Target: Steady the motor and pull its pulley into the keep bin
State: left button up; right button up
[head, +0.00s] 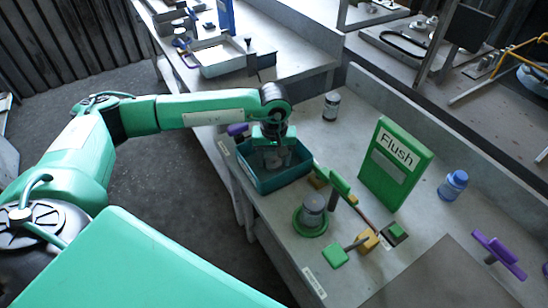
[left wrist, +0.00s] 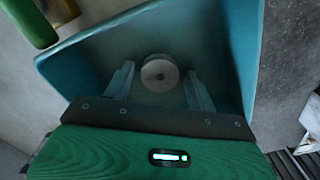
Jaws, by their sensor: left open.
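The keep bin (head: 272,185) is a teal open box at the left edge of the bench; its inner wall also shows in the left wrist view (left wrist: 85,58). My left gripper (head: 272,160) points down into it. In the left wrist view its fingers (left wrist: 160,76) are open. A pale round disc with a centre hole, apparently the pulley (left wrist: 160,73), shows between the fingertips with a gap on each side. Its height above the bin floor is unclear. A grey cylinder, apparently the motor (head: 313,207), stands upright in a green ring holder. My right gripper is not in view.
A green "Flush" panel (head: 395,165) stands behind the motor. Tools with green handles (head: 335,256) and yellow blocks (head: 367,239) lie around the motor. A blue-capped bottle (head: 453,185) and a grey jar (head: 331,106) stand farther back. A purple-handled item (head: 499,254) is at right.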

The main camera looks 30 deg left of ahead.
pick_arm(q)
jog(key=shift+r, duration=0.25)
notch_tip(320, 180, up, 12)
jog(key=b, duration=0.1)
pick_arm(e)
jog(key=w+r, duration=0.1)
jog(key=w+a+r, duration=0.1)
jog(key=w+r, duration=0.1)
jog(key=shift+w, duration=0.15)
pick_arm(q)
jog(key=shift+f, duration=0.15)
